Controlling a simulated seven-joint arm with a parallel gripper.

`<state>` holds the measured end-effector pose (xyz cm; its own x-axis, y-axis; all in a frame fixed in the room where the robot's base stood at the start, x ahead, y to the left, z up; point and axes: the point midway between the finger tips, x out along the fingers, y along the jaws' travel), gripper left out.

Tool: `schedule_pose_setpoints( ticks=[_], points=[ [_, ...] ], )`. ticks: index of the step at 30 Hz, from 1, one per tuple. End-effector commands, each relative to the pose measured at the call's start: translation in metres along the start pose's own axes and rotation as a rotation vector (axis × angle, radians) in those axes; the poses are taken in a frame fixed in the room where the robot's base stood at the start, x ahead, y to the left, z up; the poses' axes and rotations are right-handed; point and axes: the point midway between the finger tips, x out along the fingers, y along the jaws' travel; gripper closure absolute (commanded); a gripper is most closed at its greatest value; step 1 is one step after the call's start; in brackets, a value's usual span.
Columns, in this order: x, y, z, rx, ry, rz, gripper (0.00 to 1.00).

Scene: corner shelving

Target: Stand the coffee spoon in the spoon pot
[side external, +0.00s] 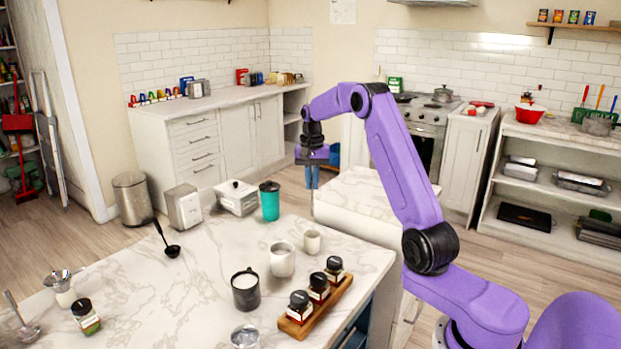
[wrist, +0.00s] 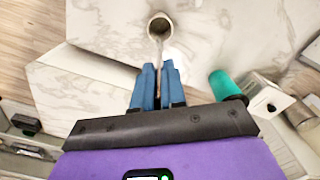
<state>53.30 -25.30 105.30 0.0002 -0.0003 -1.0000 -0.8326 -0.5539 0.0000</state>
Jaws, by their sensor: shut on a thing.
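The coffee spoon (side external: 312,206) is thin and hangs roughly upright below my gripper (side external: 312,183) in the side view. In the wrist view my gripper (wrist: 158,70) has its blue fingers shut on the spoon (wrist: 159,52), whose end lies across the picture of a small pale cup. That small off-white cup (side external: 312,242), apparently the spoon pot, stands upright on the marble counter; its open mouth (wrist: 160,25) shows in the wrist view. The spoon is above and behind the cup, apart from it in the side view. The spoon's upper part is hidden by the fingers.
A teal tumbler (side external: 270,203) stands left of my gripper. A black ladle (side external: 171,250) lies farther left. Bare marble (side external: 190,300) surrounds them.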

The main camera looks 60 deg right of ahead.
Motion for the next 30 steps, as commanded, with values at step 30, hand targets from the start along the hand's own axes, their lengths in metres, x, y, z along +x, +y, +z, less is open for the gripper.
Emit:
schedule_pose_setpoints(
  ticks=[30],
  points=[
    [0.070,0.000,0.001,-0.001,-0.001,0.001,1.00]
  ],
)
